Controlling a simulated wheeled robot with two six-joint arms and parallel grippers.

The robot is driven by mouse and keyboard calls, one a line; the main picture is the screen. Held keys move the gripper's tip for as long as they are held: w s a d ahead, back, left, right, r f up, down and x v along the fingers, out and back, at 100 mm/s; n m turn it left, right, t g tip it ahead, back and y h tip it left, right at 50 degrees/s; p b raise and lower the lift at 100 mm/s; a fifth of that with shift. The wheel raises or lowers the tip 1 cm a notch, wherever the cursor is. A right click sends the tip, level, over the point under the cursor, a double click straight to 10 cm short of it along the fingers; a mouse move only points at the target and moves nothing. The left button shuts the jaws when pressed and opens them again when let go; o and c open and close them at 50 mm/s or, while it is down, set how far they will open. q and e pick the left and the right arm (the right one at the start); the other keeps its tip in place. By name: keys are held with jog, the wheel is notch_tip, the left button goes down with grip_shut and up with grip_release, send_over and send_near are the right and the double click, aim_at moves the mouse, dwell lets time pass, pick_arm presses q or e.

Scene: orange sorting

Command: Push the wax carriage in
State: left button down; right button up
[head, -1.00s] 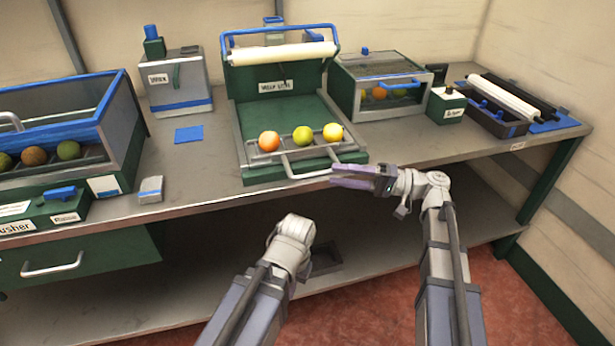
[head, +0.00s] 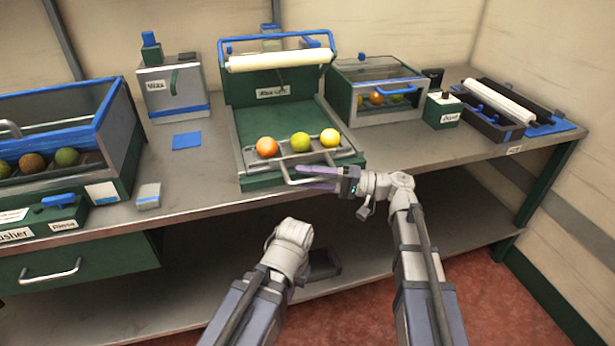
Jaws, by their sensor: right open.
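The wax carriage (head: 345,150) is a grey rack in the green wax station (head: 243,123), whose lid stands raised. An orange fruit (head: 267,147), a yellow-green fruit (head: 300,142) and a yellow fruit (head: 330,138) sit in a row on it. Its grey loop handle (head: 287,174) sticks out over the table's front edge. My right gripper (head: 305,177) is open, its fingers pointing left at the handle's front bar. I cannot tell whether they touch it. My left arm's wrist shows low in the middle, but its gripper is not visible.
A cream roller (head: 280,59) spans the raised lid. A glass-topped box (head: 392,112) with fruit stands to the right of the station, and a grey wax container (head: 173,90) to the left. A washer bin (head: 125,140) with fruit is at far left. The space before the table is free.

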grip_shut()
dwell(1.3)
